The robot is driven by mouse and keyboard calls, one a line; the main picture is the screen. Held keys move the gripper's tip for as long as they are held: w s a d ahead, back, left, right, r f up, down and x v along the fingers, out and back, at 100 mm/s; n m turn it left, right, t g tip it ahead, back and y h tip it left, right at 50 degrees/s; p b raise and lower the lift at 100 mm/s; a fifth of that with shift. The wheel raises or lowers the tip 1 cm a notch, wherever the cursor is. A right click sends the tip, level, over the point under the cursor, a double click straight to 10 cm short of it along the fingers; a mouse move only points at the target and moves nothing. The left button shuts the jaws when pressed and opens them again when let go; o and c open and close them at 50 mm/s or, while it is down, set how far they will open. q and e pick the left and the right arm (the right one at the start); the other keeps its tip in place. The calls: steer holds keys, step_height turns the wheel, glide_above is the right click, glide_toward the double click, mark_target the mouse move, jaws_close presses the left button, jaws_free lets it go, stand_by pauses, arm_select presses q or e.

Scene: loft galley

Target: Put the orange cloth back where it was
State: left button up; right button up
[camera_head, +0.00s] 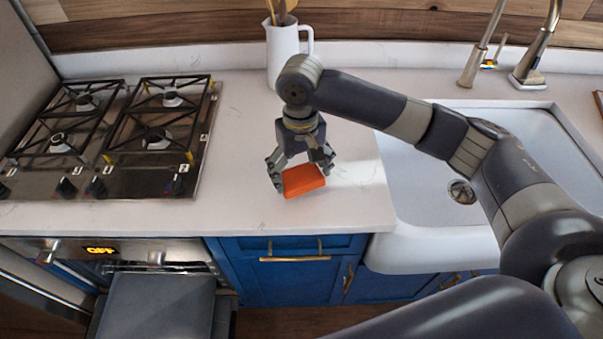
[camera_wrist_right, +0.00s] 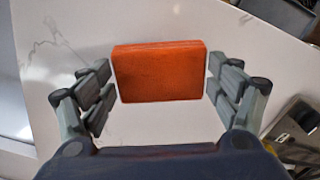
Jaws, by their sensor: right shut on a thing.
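The orange cloth (camera_head: 304,183) is a small folded block over the white counter, between the stove and the sink. It also shows in the right wrist view (camera_wrist_right: 159,73), between the two fingers. My right gripper (camera_head: 301,176) comes from above with its fingers pointing down and is shut on the cloth from both sides. I cannot tell whether the cloth touches the counter or hangs just above it. My left gripper is not in view.
A gas stove (camera_head: 115,135) is at the left and a white sink (camera_head: 420,200) with a faucet (camera_head: 535,55) at the right. A white pitcher (camera_head: 284,50) with utensils stands behind my gripper. An open oven door (camera_head: 158,305) juts out below. The counter around the cloth is clear.

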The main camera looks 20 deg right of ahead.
mark_target(302, 172)
steer(key=shift+w+d, duration=0.2)
steer(key=shift+w, duration=0.15)
steer(key=shift+w+f, duration=0.15)
step_height(302, 172, down, 3)
steer(key=shift+r+p, duration=0.1)
steer(key=shift+p, duration=0.5)
steer(key=shift+f, duration=0.25)
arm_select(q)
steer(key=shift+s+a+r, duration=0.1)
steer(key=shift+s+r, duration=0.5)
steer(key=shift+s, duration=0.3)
arm_select(e)
steer(key=o, duration=0.9)
steer(key=shift+f, duration=0.15)
steer(key=shift+c, duration=0.2)
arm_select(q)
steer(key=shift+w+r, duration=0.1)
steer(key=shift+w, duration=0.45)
